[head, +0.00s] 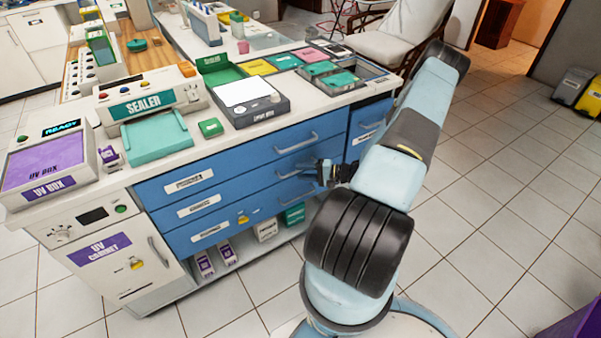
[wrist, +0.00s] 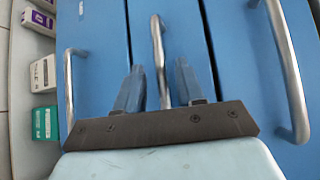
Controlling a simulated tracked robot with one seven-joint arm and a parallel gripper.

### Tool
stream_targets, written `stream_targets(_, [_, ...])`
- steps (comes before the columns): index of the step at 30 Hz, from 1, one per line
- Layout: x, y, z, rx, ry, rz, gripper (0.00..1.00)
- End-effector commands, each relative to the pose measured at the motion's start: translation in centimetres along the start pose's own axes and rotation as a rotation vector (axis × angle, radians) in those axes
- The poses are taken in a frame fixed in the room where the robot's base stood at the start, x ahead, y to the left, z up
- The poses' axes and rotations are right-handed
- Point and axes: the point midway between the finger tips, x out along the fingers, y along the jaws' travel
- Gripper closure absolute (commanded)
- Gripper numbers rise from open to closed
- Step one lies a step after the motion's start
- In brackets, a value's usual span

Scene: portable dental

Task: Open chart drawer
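The blue drawer unit has three wide drawers, stacked under the counter, all looking shut: a top drawer (head: 235,163), a middle drawer (head: 240,192) and a bottom drawer (head: 262,212). Their labels are too small to read, so I cannot tell which is the chart drawer. My gripper (head: 322,172) is at the right part of the drawer fronts. In the wrist view my gripper (wrist: 158,85) is open, with one finger on each side of the middle drawer's handle (wrist: 156,42). Gaps show between the handle and both fingers. The gripper partly hides the handles in the head view.
Beside the middle handle are the bottom drawer's handle (wrist: 68,85) and the top drawer's handle (wrist: 287,65). A narrow blue front (head: 366,118) is at the right. Boxes (head: 267,230) stand on the open shelf below. The floor (head: 500,190) to the right is clear.

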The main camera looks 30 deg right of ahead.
Motion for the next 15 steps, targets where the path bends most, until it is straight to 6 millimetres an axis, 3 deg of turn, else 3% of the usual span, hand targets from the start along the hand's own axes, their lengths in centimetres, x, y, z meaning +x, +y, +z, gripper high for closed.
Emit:
stream_targets(6, [1.38,0.02,0.02,0.0,-0.001,0.001,0.62])
stream_targets(15, [1.47,0.02,0.02,0.0,0.0,0.001,0.63])
